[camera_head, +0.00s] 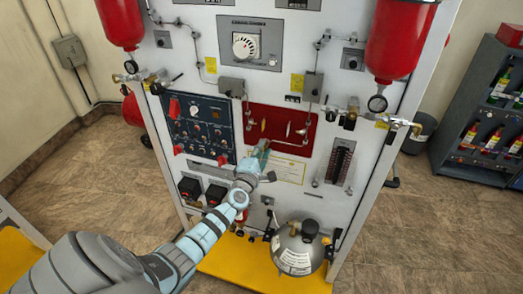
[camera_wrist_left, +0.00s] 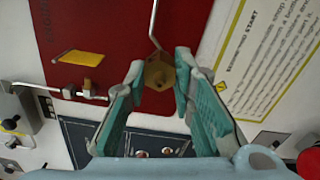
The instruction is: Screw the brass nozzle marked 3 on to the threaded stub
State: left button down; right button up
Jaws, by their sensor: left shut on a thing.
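My left gripper (camera_head: 262,150) is at the lower edge of the red panel (camera_head: 279,116) on the trainer's white front. In the left wrist view, its two teal fingers (camera_wrist_left: 157,82) are shut on a brass nozzle (camera_wrist_left: 158,73), a small hex-shaped piece. A thin bent grey tube (camera_wrist_left: 153,25) runs up from behind the nozzle; whether they touch cannot be told. No number is legible on the nozzle. I cannot make out the threaded stub for certain; the fingers and nozzle may cover it. My right gripper is not in view.
A yellow tag (camera_wrist_left: 82,58) and a short grey pipe with a brown fitting (camera_wrist_left: 87,88) are on the red panel, beside the fingers. A dark blue control panel (camera_head: 203,125) is left. A grey tank (camera_head: 298,247) stands below on a yellow base (camera_head: 262,280).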

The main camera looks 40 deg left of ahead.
pick_arm(q)
jog(key=c, duration=1.4)
grip_release()
jog(key=shift+f, duration=0.1)
jog(key=shift+o, duration=0.2)
jog(key=s+n, duration=0.1)
jog(key=s+d+n, duration=0.1)
jog(key=s+n, duration=0.1)
jog(key=shift+s+d+n, duration=0.15)
jog(key=shift+s+n, duration=0.05)
jog(key=shift+n, duration=0.1)
jog(key=n+b, duration=0.1)
jog(key=n, duration=0.2)
jog(key=shift+n, duration=0.3)
jog(key=n, duration=0.3)
jog(key=shift+b, duration=0.3)
